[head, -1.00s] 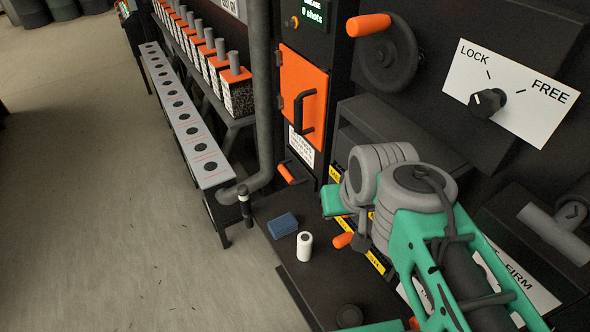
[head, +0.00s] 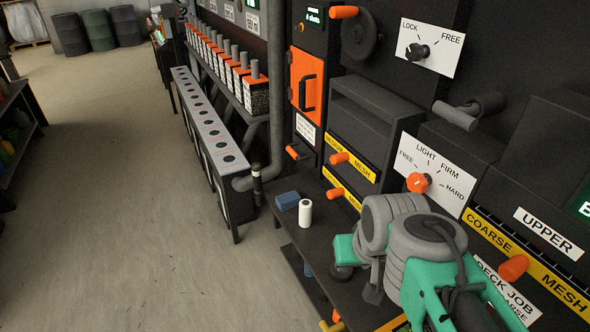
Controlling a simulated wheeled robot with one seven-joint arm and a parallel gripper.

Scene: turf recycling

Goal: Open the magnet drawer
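No drawer marked as a magnet drawer can be made out. Two yellow-labelled mesh fronts (head: 345,187) with orange knobs, an upper knob (head: 339,158) and a lower knob (head: 335,193), sit in the machine's middle. Both look shut. My teal and grey arm reaches in from the lower right. My gripper (head: 373,288) shows only as a small grey finger-like part below the wrist, over the dark bench. Its fingertips are mostly hidden, and I see nothing held. It is in front of and below the mesh fronts, apart from their knobs.
A white cylinder (head: 305,213) and a blue block (head: 287,200) stand on the dark bench (head: 290,232). An orange door (head: 303,79), a LOCK/FREE dial (head: 418,52) and a FREE-to-HARD dial (head: 419,182) are on the machine. The floor (head: 120,220) at left is clear.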

